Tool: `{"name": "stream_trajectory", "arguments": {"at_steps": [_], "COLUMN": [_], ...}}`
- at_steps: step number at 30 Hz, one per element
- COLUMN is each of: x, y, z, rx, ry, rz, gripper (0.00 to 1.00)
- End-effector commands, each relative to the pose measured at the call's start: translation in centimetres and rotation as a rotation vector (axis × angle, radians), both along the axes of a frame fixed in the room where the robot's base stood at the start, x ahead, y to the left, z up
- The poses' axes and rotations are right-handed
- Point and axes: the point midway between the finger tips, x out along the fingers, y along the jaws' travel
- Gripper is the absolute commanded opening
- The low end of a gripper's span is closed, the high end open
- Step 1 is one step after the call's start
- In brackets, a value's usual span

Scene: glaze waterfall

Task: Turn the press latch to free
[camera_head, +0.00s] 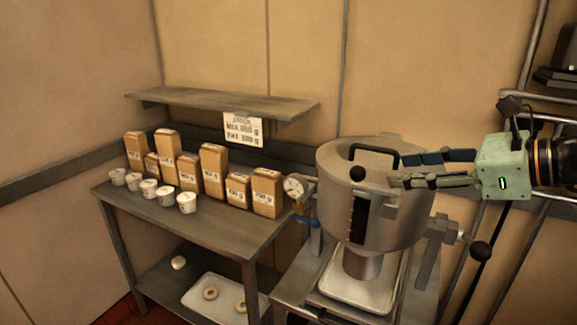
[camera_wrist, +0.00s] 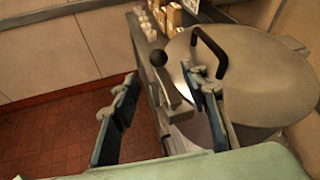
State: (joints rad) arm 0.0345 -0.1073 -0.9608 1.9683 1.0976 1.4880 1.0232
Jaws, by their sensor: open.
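The press is a round metal pot (camera_head: 375,215) with a flat lid and a black loop handle (camera_head: 375,150). A short lever with a black ball knob (camera_head: 357,173), which looks like the latch, sits at the lid's front edge. The knob also shows in the wrist view (camera_wrist: 158,58), with its grey lever arm (camera_wrist: 178,98) running toward the pot. My gripper (camera_head: 398,171) is open and comes in from the right, fingers level. In the wrist view the knob lies between the fingertips, apparently a little beyond them. I see no clear contact. The right finger overlaps the lid's edge there.
A second black ball knob (camera_head: 480,251) sticks out on the press's right side. A dial gauge (camera_head: 294,187) is on its left. A table (camera_head: 225,232) holds paper bags (camera_head: 214,168) and small white cups (camera_head: 166,195). A shelf (camera_head: 220,103) hangs above.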

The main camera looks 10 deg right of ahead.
Motion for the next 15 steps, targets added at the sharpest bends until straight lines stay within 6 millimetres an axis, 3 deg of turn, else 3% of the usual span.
{"name": "stream_trajectory", "arguments": {"at_steps": [7,15], "x": [1.0,4.7], "y": [1.4,4.3], "z": [-0.7,-2.8], "rx": [0.012,0.010], "ry": [0.007,0.007], "rz": [0.012,0.011], "gripper": [0.41,0.41]}}
